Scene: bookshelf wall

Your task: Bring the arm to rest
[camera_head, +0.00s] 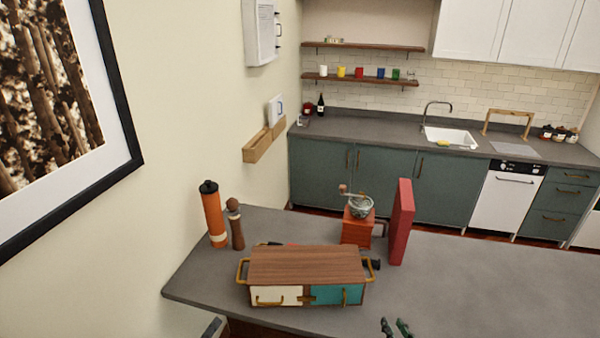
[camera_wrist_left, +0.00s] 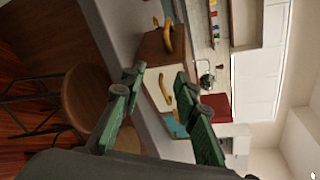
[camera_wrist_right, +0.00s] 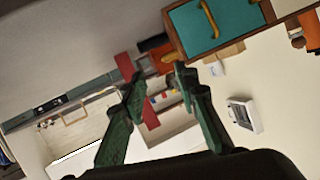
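My right gripper (camera_head: 396,326) shows at the bottom edge of the head view, in front of the table and right of the wooden box. In the right wrist view its green fingers (camera_wrist_right: 157,78) stand apart with nothing between them. My left gripper's green fingers (camera_wrist_left: 160,75) are spread and empty in the left wrist view; I cannot make out this gripper in the head view. The wooden-topped box (camera_head: 308,263) stands on the grey table with its white and teal fronts closed. Neither gripper touches it.
On the table (camera_head: 480,285) stand an orange bottle (camera_head: 214,220), a brown mill (camera_head: 235,228), a coffee grinder (camera_head: 358,230) and a red book (camera_head: 401,222). The table's right part is clear. A round wooden stool (camera_wrist_left: 88,97) stands beside the table in the left wrist view.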

